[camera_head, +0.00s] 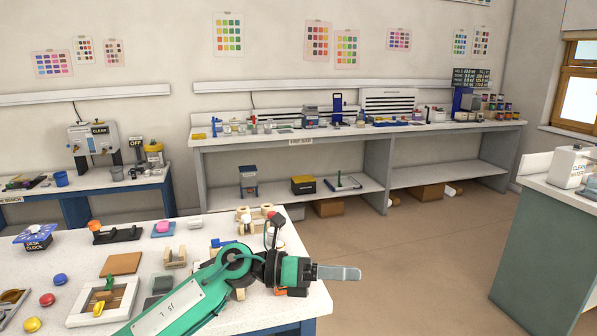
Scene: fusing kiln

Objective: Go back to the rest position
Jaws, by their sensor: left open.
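My left arm comes in from the bottom left in the head view, green with dark joints. Its gripper (345,273) points right, past the right edge of the near table (215,318), over the open floor. The grey fingers are seen side-on, one largely behind the other; they are open and nothing shows between them. The forearm hides part of the near table's front. My right gripper is not in view.
A long bench (300,139) runs along the back wall. A green-sided counter (540,250) stands at right. The floor (420,270) between is clear.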

